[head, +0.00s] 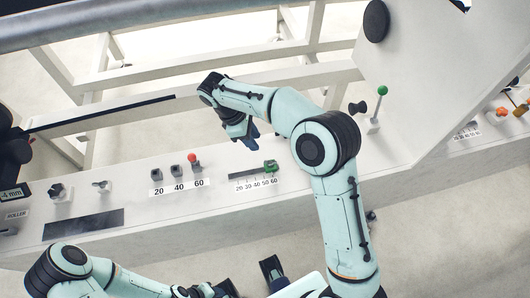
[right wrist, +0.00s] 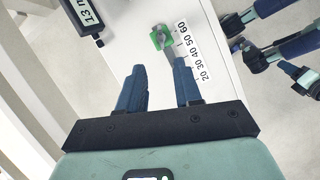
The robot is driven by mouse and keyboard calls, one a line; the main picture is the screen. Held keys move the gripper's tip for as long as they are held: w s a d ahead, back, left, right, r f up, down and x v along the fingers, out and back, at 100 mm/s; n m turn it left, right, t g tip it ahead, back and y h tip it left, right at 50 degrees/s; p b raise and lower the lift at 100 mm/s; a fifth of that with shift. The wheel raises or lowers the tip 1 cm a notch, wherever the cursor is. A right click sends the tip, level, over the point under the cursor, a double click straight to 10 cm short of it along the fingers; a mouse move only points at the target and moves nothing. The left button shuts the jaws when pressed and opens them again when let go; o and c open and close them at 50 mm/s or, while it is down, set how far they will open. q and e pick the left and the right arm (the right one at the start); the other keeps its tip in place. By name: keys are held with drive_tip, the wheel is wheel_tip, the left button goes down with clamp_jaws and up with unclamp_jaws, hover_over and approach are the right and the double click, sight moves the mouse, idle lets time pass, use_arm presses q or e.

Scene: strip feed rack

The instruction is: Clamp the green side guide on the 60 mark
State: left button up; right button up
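The green side guide (head: 270,167) sits at the right end of a dark slot, close to the 60 end of the 20-to-60 scale (head: 257,184). In the right wrist view, the green guide (right wrist: 160,38) is beyond my fingertips, beside the 60 print; its exact alignment and clamp state cannot be told. My right gripper (head: 243,131) hangs above and left of the guide in the head view. Its two blue fingers (right wrist: 158,78) are apart with nothing between them. My left gripper (head: 248,278) is low in the head view, fingers apart and empty, away from the rack.
A green-ball lever (head: 382,91) stands right of my right arm. A display reading -4 mm (head: 14,194) is at far left; another display (right wrist: 86,14) shows in the wrist view.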

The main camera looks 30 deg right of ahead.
sight(270, 161)
drive_tip(key=b+x, duration=0.1)
drive_tip(key=x, duration=1.1)
drive_tip(key=shift+a, duration=0.1)
clamp_jaws()
